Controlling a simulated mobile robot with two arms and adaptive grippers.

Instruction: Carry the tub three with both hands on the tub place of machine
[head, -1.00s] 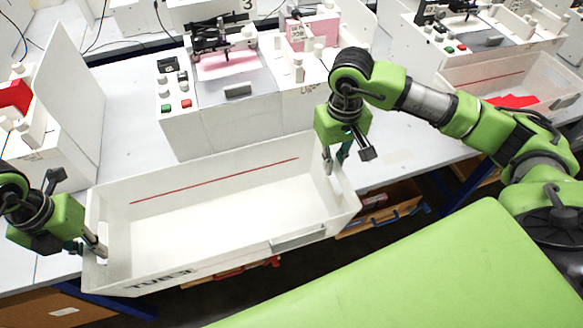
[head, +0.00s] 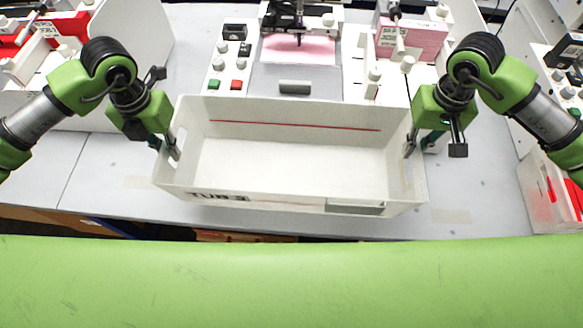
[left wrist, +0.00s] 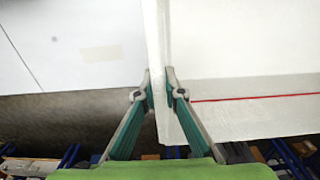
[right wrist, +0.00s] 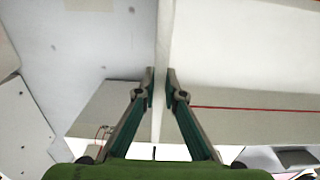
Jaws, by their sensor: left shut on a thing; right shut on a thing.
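Tub three (head: 290,165) is a white open box marked "TUB 3" on its front wall, with a red line inside its back wall. It looks empty. My left gripper (head: 170,150) is shut on its left end wall, and my right gripper (head: 411,147) is shut on its right end wall. The wrist views show the wall between the fingers of the left gripper (left wrist: 160,95) and of the right gripper (right wrist: 162,90). The machine (head: 294,87) stands just behind the tub, which hides its lower front. I cannot tell whether the tub touches the table.
The grey-white table (head: 105,175) has bare room left of the tub and a strip in front. Another tub (head: 545,200) with red pieces stands at the right. A white panel (head: 135,50) rises at the back left. A pink box (head: 412,38) sits on the machine.

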